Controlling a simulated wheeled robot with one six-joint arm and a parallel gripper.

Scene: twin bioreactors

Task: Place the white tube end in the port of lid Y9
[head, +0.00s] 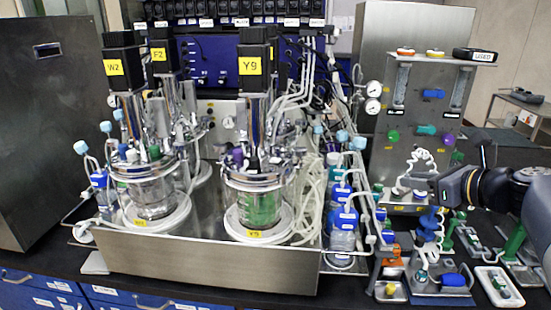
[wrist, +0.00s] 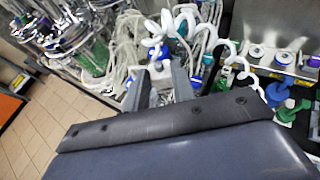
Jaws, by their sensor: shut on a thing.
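My gripper (head: 432,186) is at the right, well away from the lid, in front of the steel panel. In the wrist view my gripper (wrist: 163,82) is shut on a small white piece (wrist: 160,70), which seems to be the white tube end. A coiled white tube (head: 421,158) rises beside the gripper; it also shows in the wrist view (wrist: 185,22).
Blue-capped bottles (head: 343,218) stand between the Y9 vessel and my gripper. A steel panel (head: 428,110) with knobs stands behind the gripper. Small trays and coloured fittings crowd the bench below. The W2 vessel (head: 150,190) stands left of Y9.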

